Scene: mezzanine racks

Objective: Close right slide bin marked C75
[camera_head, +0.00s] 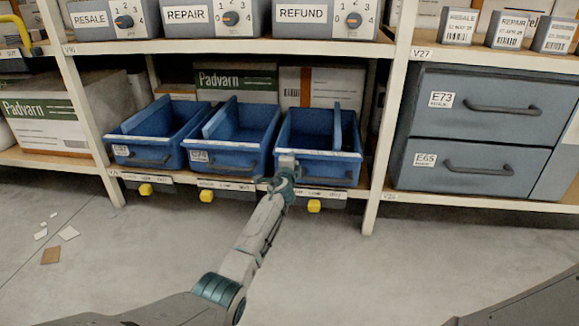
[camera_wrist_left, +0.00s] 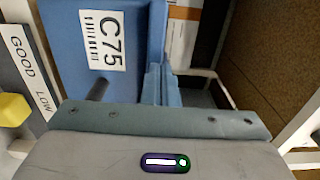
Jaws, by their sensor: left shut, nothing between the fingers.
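In the head view my left gripper (camera_head: 287,163) hides the label. This gripper, also in the wrist view (camera_wrist_left: 161,84), is shut and empty at the left end of the bin's front. I cannot tell whether it touches the bin. My right gripper is not in view.
Two blue bins, the middle one (camera_head: 225,157) and the left one (camera_head: 145,152), stand to the left. A white rack post (camera_head: 379,170) is close on the right, then grey drawers E73 (camera_head: 510,85) and E65 (camera_head: 500,155). Yellow blocks (camera_head: 314,206) hang below the shelf.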

